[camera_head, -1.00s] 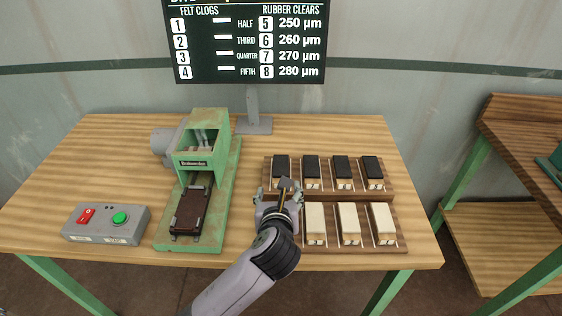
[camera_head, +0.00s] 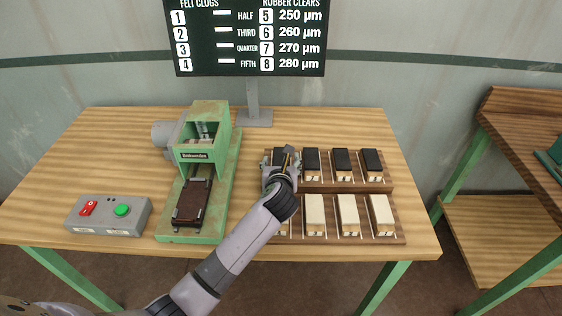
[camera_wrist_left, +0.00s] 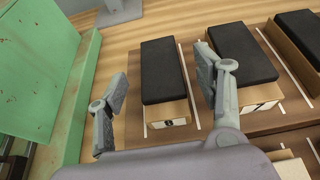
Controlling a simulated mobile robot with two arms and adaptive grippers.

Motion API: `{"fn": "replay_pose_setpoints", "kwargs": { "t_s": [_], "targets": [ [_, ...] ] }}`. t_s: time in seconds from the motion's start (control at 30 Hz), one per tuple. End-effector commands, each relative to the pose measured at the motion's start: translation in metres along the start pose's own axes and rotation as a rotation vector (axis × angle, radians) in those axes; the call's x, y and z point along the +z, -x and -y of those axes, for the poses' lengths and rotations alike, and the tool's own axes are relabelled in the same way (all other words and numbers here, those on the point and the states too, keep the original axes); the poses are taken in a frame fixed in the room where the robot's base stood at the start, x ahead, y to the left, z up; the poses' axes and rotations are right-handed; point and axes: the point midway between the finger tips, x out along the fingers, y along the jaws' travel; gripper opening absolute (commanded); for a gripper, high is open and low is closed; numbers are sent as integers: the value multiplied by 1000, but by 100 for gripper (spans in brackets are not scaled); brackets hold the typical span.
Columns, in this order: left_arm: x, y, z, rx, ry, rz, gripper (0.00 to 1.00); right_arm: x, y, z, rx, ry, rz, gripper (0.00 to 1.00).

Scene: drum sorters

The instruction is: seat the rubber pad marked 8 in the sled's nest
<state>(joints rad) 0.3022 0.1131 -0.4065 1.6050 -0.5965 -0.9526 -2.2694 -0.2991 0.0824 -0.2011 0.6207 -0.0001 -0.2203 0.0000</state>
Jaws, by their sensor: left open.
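Black-topped rubber pads on wooden blocks stand in the back row of the rack, several side by side; their numbers are too small to read. My left gripper (camera_head: 281,160) is open at the leftmost black pad (camera_wrist_left: 164,70). In the left wrist view its fingers are spread on either side of that pad, not closed on it. The neighbouring black pads (camera_head: 311,160) (camera_head: 342,161) and the rightmost black pad (camera_head: 372,160) stand to the right. The dark brown sled (camera_head: 192,202) lies on the green machine's base; I cannot tell what its nest holds. My right gripper is out of view.
White-topped felt pads (camera_head: 348,212) stand in the front row of the wooden rack (camera_head: 395,228). The green machine (camera_head: 203,150) is left of the rack. A control box (camera_head: 108,214) with red and green buttons sits front left. A chart board (camera_head: 250,40) stands behind.

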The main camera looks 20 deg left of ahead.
Motion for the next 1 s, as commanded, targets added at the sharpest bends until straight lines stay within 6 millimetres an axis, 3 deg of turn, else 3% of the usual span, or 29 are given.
{"fn": "replay_pose_setpoints", "kwargs": {
  "t_s": [0.3, 0.63, 1.0],
  "targets": [
    [2, -38, 0, 1, 0, -2, 62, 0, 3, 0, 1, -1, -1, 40],
    [2, -43, 0, 0, 0, 0, 62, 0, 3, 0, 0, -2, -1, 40],
    [2, -42, 0, 0, 0, -1, 37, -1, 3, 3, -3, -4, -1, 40]
  ]
}}
